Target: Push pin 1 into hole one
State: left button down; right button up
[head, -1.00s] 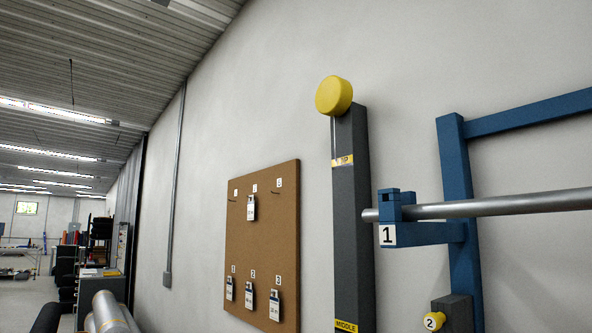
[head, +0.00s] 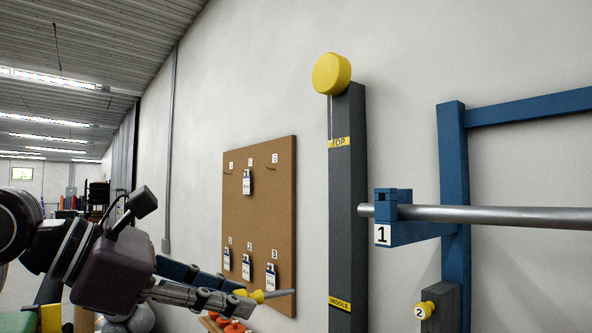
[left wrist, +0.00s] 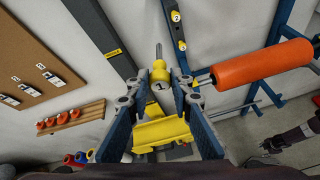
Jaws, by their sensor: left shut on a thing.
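Pin 1 is a yellow-handled pin with a grey metal shank (head: 278,293). In the left wrist view the yellow knob of pin 1 (left wrist: 159,74) bears a "1", and its shank points away from me. My left gripper (head: 245,292) is shut on it; the fingertips (left wrist: 159,86) sit on both sides of the knob. In the head view the shank points right. The blue bracket labelled 1 (head: 400,232) is up and to the right, well apart from the pin. Its upright block (head: 385,196) has a small dark square opening near the top.
A grey post (head: 348,220) with a yellow cap stands between pin and bracket. A metal bar (head: 500,214) runs right from the bracket. Yellow pin 2 (head: 425,311) sits lower. An orange cylinder (left wrist: 262,66) and a dark arm-like part (left wrist: 295,140) show in the left wrist view.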

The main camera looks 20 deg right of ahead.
pick_arm(q)
jog(key=s+d+r+t+p, duration=0.1)
jog(key=s+d+r, duration=0.2)
jog(key=r, duration=0.4)
jog(key=s+d+r+n+p, duration=0.1)
jog(key=s+d+r, duration=0.2)
jog(key=r, duration=0.3)
jog(key=shift+s+d+r+t+y, duration=0.2)
jog(key=shift+d+r+t+y, duration=0.15)
jog(key=shift+d, duration=0.25)
jog(key=shift+w, duration=0.1)
